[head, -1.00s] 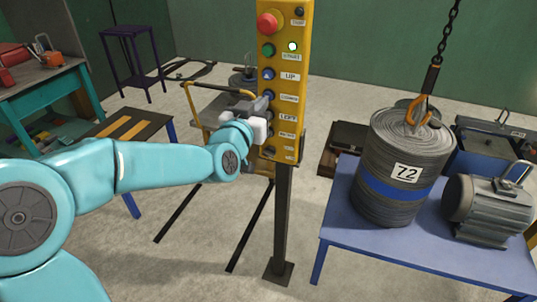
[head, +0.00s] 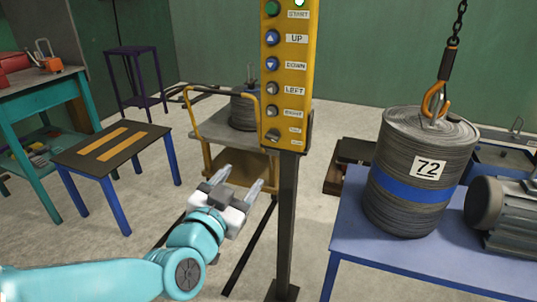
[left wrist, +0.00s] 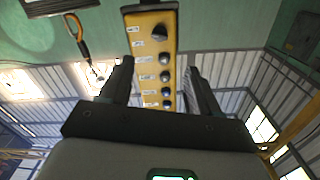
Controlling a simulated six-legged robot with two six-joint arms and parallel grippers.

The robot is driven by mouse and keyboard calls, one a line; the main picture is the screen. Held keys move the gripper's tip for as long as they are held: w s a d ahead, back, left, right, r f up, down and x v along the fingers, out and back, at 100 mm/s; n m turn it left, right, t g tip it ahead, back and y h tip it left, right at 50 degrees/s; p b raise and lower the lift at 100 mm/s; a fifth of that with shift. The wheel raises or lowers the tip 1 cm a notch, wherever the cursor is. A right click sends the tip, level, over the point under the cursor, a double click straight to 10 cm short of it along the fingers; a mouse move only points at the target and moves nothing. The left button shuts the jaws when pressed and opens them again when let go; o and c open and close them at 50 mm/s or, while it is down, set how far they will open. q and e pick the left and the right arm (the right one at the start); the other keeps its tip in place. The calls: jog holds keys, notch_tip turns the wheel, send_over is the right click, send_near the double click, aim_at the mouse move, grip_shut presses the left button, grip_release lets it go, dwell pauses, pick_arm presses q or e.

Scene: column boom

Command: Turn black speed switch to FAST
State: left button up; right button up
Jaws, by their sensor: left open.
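The yellow control box (head: 300,70) stands on a dark post. The black speed switch (head: 273,135) is the lowest knob on its face, with two small labels beside it that are too small to read. The switch also shows in the left wrist view (left wrist: 159,32), beyond the fingertips, where the box appears upside down. My left gripper (head: 238,180) is open and empty, below and left of the switch and apart from the box. Its two dark fingers (left wrist: 160,70) frame the row of knobs in the left wrist view. My right gripper is in neither view.
The dark post (head: 287,225) runs down to the floor right of my gripper. A yellow cart (head: 215,135) stands behind. A blue table (head: 400,255) at right bears a drum marked 72 (head: 425,190) and a grey motor (head: 505,210). A hook (head: 436,100) hangs at the drum.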

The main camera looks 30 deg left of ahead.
pick_arm(q)
jog(key=p, duration=0.7)
send_near(273, 137)
jog(key=x, duration=0.5)
jog(key=f+x, duration=0.1)
jog(key=x, duration=0.2)
jog(key=shift+w+a+b, duration=0.2)
jog(key=shift+a+b, duration=0.2)
jog(key=shift+c, duration=0.3)
jog(key=c, duration=1)
